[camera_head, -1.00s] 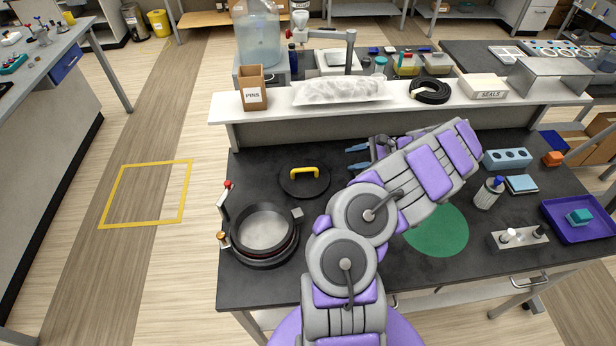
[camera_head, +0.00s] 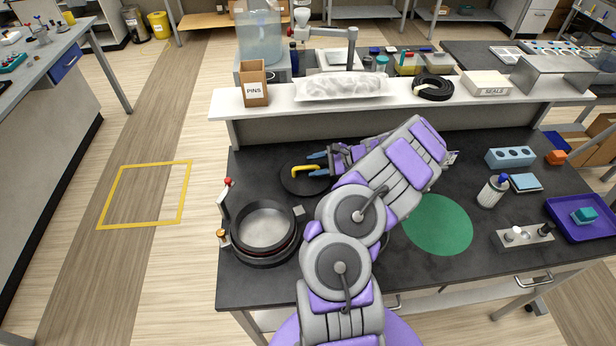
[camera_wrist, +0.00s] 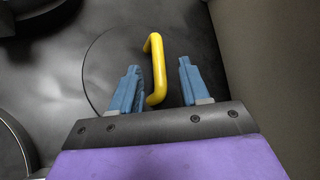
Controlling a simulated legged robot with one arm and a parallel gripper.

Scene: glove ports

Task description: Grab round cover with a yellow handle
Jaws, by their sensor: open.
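The round black cover (camera_head: 297,186) lies flat on the dark bench top, with its yellow handle (camera_head: 301,169) standing up from it. The cover (camera_wrist: 108,52) and handle (camera_wrist: 157,62) also show in the wrist view. My gripper (camera_head: 316,164) reaches in from the right over the cover. Its blue fingers (camera_wrist: 157,80) are open, one on each side of the near part of the handle. The handle lies closer to the left finger in the wrist view. I cannot tell whether either finger touches it.
A round metal-rimmed port (camera_head: 263,228) with a latch post stands left of my arm. A raised white shelf (camera_head: 405,98) with a PINS box (camera_head: 254,84) runs behind the cover. A green disc (camera_head: 438,224) and purple tray (camera_head: 585,222) are at the right.

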